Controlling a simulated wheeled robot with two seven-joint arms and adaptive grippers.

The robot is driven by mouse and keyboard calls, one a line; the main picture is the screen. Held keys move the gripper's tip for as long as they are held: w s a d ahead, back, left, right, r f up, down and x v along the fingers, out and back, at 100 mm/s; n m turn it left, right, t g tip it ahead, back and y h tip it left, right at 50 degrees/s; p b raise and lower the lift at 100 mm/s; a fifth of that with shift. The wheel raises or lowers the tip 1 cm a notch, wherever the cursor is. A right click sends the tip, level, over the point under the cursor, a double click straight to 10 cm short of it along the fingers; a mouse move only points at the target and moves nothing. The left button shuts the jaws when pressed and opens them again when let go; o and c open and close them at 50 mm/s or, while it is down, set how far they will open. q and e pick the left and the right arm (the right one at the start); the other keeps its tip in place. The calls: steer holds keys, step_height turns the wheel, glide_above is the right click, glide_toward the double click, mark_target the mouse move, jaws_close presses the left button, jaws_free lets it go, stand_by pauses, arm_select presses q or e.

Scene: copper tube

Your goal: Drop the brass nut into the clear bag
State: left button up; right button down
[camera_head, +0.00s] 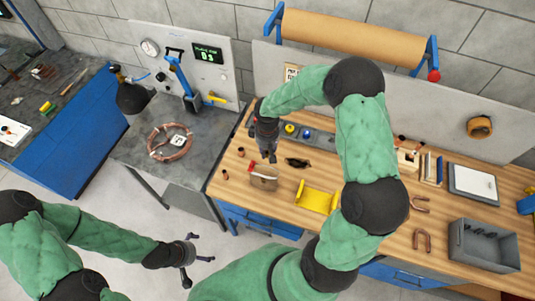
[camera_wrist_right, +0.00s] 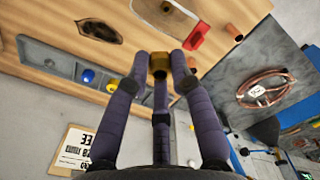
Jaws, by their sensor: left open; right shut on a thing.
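My right gripper (camera_head: 270,155) is above the left part of the wooden bench. In the right wrist view its fingers (camera_wrist_right: 160,68) are shut on the brass nut (camera_wrist_right: 158,62), a small golden piece between the fingertips. The clear bag (camera_head: 265,178) is on the bench, below the right gripper and a little nearer in the picture. It has a red strip along one edge. It also shows at the top of the right wrist view (camera_wrist_right: 165,14), beyond the nut and apart from it. My left gripper (camera_head: 200,263) is open and empty over the floor at the lower left.
A grey tray (camera_head: 318,137) with a blue and a yellow piece lies behind the right gripper. A dark flat item (camera_head: 297,162) and a yellow bracket (camera_head: 316,197) are right of the bag. Copper tube ends lie left of it. A copper coil (camera_head: 170,142) rests on the grey table.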

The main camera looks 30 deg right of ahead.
mark_target(268, 152)
steer(key=shift+d+f+b, duration=0.25)
steer(key=shift+f+b, duration=0.1)
steer(key=shift+f, duration=0.4)
step_height(268, 152, down, 4)
steer(key=shift+f+b, duration=0.25)
steer(key=shift+b, duration=0.9)
steer(key=shift+a, duration=0.1)
steer(key=c, duration=1)
jaws_free()
steer(key=shift+r, duration=0.1)
step_height(268, 152, up, 12)
steer(key=shift+f, duration=0.1)
